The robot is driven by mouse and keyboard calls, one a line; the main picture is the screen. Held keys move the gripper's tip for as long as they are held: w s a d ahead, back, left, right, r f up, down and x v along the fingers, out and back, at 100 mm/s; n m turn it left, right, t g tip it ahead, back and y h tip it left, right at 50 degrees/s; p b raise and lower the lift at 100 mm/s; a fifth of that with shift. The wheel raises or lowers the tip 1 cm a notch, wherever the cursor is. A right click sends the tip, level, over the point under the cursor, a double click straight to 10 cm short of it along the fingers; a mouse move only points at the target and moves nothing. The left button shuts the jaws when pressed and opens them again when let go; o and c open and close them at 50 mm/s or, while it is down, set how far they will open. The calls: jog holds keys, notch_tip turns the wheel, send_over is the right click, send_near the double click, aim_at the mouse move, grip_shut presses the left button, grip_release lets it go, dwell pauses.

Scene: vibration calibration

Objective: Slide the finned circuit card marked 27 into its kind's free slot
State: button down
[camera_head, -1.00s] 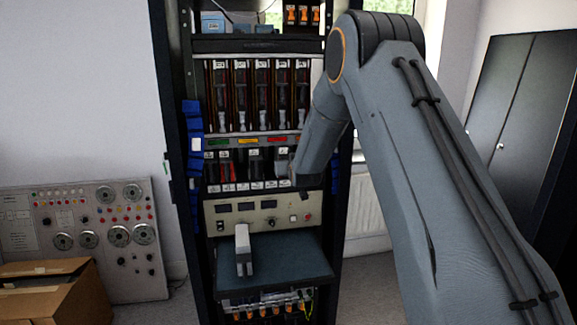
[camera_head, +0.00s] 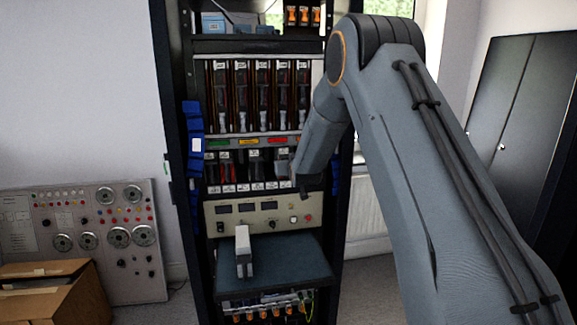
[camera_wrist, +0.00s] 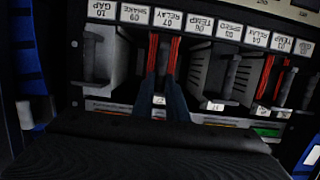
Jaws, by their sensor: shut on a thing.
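In the wrist view my gripper (camera_wrist: 161,84) has two dark fingers shut close together on a narrow circuit card with red strips (camera_wrist: 153,52), in line with the label 07 RELAY. Most of this card's face is hidden by the fingers, and no mark 27 can be read on it. It sits at the slot row, but I cannot tell how deep. A card with similar red strips (camera_wrist: 265,76) stands by the label 04 RELAY. In the head view my wrist covers the right end of the card row (camera_head: 254,167), and the fingers are hidden.
Close beside the held card stand a louvred grey card (camera_wrist: 208,76) and, on the other side, a grey card with a dark handle (camera_wrist: 103,62). Below the row are an instrument panel (camera_head: 262,211) and a dark shelf (camera_head: 300,262) carrying an upright grey block (camera_head: 243,251).

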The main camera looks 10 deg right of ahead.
jog(key=shift+w+r, duration=0.1)
jog(key=shift+r, duration=0.05)
jog(key=c, duration=1.7)
grip_release()
jog(key=shift+o, duration=0.2)
jog(key=shift+f+b, duration=0.55)
jog(key=shift+f, duration=0.2)
jog(key=shift+f+p+v, duration=0.2)
jog(key=shift+p+v, duration=0.1)
jog(key=shift+v, duration=0.5)
jog(key=shift+f+p+v, duration=0.2)
jog(key=shift+p+v, duration=0.05)
jog(key=shift+v, duration=0.55)
jog(key=shift+f+p+v, duration=0.2)
jog(key=shift+p+v, duration=0.1)
jog(key=shift+v, duration=0.55)
jog(key=f+p+v, duration=0.1)
jog(key=v, duration=0.5)
jog(key=shift+s+f, duration=0.15)
jog(key=shift+s, duration=0.05)
